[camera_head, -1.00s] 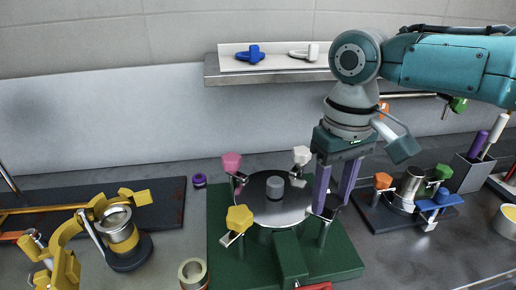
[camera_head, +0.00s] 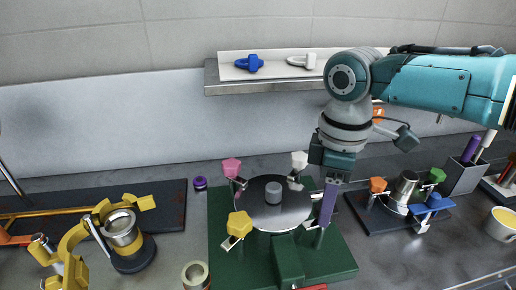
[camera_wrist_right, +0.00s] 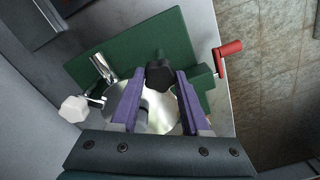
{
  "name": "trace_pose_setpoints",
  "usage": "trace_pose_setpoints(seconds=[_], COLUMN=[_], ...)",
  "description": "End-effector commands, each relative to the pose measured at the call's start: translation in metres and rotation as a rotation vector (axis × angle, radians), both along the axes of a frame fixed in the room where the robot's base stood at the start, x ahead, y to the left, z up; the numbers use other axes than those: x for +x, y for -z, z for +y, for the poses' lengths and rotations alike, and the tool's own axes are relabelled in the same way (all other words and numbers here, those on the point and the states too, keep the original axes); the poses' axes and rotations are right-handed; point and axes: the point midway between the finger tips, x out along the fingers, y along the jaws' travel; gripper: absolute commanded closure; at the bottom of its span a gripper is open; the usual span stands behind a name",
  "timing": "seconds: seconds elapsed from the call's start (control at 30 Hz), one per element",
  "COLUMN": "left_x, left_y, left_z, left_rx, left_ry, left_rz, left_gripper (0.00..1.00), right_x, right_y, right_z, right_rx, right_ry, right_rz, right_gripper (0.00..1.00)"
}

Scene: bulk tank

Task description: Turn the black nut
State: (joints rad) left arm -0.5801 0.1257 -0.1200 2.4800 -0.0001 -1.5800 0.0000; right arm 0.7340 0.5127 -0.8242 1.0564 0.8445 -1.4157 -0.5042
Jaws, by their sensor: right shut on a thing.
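The black nut (camera_wrist_right: 159,72) shows in the right wrist view between the tips of my right gripper's purple fingers. My right gripper (camera_head: 326,220) is shut on it and points down at the right side of the round metal lid (camera_head: 273,212). In the head view the fingers line up one behind the other and hide the nut. A pink nut (camera_head: 231,167), a white nut (camera_head: 299,160) and a yellow nut (camera_head: 239,224) sit on other clamps around the lid. My left gripper is not in view.
The lid's unit stands on a green base (camera_head: 222,265) with a red handle (camera_wrist_right: 230,48). A smaller clamp fixture (camera_head: 402,203) stands to the right. A yellow fixture (camera_head: 122,229) stands to the left. A shelf (camera_head: 270,82) with blue and white parts is behind.

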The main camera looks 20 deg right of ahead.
Motion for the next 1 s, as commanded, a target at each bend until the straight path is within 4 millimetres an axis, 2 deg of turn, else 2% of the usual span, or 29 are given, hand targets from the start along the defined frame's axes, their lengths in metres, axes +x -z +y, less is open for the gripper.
trace_pose_setpoints(seconds=[1.0], left_x=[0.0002], left_y=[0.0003], left_z=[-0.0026], left_rx=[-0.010], left_ry=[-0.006], left_rz=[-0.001], left_gripper=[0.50], right_x=[-0.0006], right_y=[-0.0007], right_z=[0.0017], right_rx=[0.003], right_ry=[-0.968], right_rz=[-0.001], right_gripper=[1.00])
